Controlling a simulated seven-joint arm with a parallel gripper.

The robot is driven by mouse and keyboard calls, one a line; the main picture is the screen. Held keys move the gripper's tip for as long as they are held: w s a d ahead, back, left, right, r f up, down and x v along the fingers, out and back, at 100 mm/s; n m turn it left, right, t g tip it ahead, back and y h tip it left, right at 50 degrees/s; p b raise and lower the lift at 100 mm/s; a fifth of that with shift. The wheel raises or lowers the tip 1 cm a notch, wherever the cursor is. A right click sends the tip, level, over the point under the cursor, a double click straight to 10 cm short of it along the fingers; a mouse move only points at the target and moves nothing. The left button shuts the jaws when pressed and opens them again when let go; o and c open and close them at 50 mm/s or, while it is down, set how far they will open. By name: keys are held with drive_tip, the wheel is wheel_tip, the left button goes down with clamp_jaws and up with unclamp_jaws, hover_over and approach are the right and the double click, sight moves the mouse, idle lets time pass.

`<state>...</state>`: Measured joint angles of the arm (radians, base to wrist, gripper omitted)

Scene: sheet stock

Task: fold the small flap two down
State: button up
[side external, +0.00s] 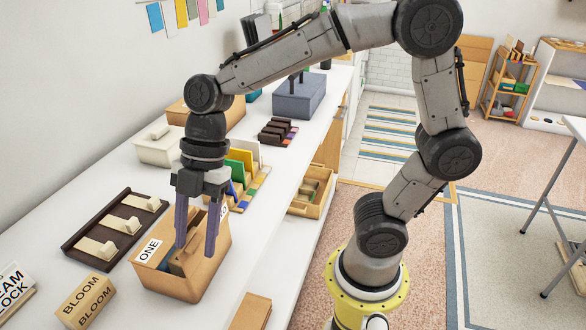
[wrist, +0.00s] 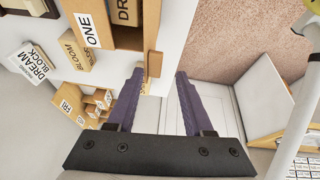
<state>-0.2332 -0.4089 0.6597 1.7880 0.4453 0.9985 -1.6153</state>
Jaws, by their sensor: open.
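The tan box (side external: 193,286) stands open on the white bench, with grey-brown and blue items inside. A small flap with a white label ONE (side external: 148,250) is at its left end. At the far right end a second flap with a partly covered white label (side external: 224,211) stands up behind my gripper's finger; I cannot read its word fully. My gripper (side external: 196,250) is open and empty, its purple fingers pointing down across the box in the side view. In the wrist view the fingers (wrist: 160,73) are apart, and the box's ONE flap (wrist: 90,28) lies beyond them.
A BLOOM block (side external: 88,300) and a DREAM BLOCK (side external: 14,288) lie left of the box. A dark tray (side external: 84,226) with cream pieces is behind. A tan block (side external: 251,311) sits near the bench's front edge. A rack of coloured sheets (side external: 243,175) stands beyond the box.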

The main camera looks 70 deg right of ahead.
drive_tip(key=s+d+r+n+t, duration=0.1)
drive_tip(key=s+d+r+t, duration=0.45)
drive_tip(key=s+r, duration=0.45)
drive_tip(key=d+f+m+h, duration=0.2)
drive_tip(key=d+m, duration=0.2)
drive_tip(key=m, duration=0.6)
drive_tip(key=s+d+f+m+h, duration=0.1)
drive_tip(key=d+f+m+h, duration=0.1)
drive_tip(key=d+m, duration=0.3)
drive_tip(key=shift+s+d+f+m+g+h, duration=0.15)
drive_tip(key=shift+s+f+m+g+h, duration=0.2)
drive_tip(key=shift+m, duration=2.05)
drive_tip(key=shift+w, duration=0.1)
